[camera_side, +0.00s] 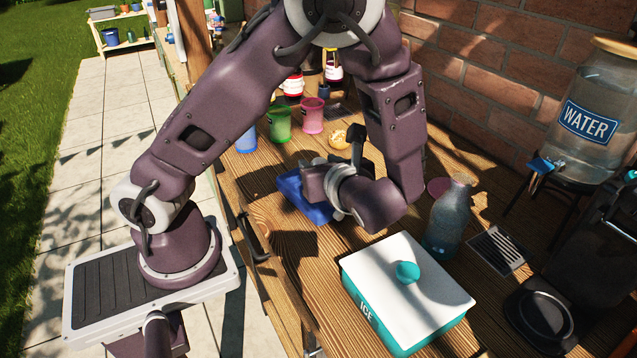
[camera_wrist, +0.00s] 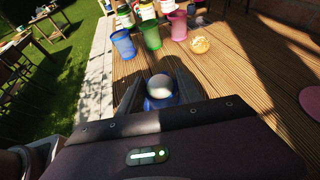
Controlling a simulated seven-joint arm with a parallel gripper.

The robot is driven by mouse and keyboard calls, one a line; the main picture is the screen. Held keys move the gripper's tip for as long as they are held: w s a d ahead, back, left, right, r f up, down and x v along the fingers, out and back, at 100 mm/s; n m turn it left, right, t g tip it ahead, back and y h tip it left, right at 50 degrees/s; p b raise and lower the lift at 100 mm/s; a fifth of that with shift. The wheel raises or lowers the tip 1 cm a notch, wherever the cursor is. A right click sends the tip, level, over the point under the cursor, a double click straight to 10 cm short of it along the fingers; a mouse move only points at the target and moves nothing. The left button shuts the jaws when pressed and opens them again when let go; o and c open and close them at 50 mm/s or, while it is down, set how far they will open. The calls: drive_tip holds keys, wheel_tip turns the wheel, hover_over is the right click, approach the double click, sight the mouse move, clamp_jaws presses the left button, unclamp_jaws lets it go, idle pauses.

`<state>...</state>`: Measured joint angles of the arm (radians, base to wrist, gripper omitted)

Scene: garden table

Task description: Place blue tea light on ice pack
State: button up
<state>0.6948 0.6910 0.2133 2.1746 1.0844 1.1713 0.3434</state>
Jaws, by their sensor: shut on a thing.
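My gripper (camera_wrist: 160,84) is shut on the blue tea light (camera_wrist: 158,103), which shows a pale round top between the two fingers in the wrist view. The ice pack, a flat blue slab (camera_side: 292,189), lies on the wooden table in the side view. My gripper hides part of the slab in that view. The tea light and fingertips are hidden in the side view, so I cannot tell whether the tea light touches the slab. My gripper's body hides the near table in the wrist view.
Blue, green (camera_side: 279,123) and pink (camera_side: 312,115) cups and a yellow crumpled item (camera_side: 339,138) stand behind. A white-and-teal ice box (camera_side: 409,290), a clear bottle (camera_side: 446,222) and a water dispenser (camera_side: 588,120) are at the right. The table's left edge is close to the slab.

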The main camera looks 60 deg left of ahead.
wheel_tip(320, 180, down, 4)
drive_tip(key=shift+f, duration=0.15)
drive_tip(key=o, duration=1.3)
drive_tip(key=shift+f, duration=0.1)
drive_tip(key=shift+o, duration=0.2)
drive_tip(key=v, duration=1.2)
drive_tip(key=s+r+n+t+h, duration=0.1)
drive_tip(key=s+r+n+h, duration=0.4)
drive_tip(key=n, duration=0.5)
drive_tip(key=s+a+r+n+t+h, duration=0.1)
drive_tip(key=s+r+n+t+h, duration=0.1)
drive_tip(key=s+r+n+h, duration=0.4)
drive_tip(key=shift+r+n+h, duration=0.8)
drive_tip(key=shift+n+h, duration=0.4)
drive_tip(key=shift+n, duration=0.9)
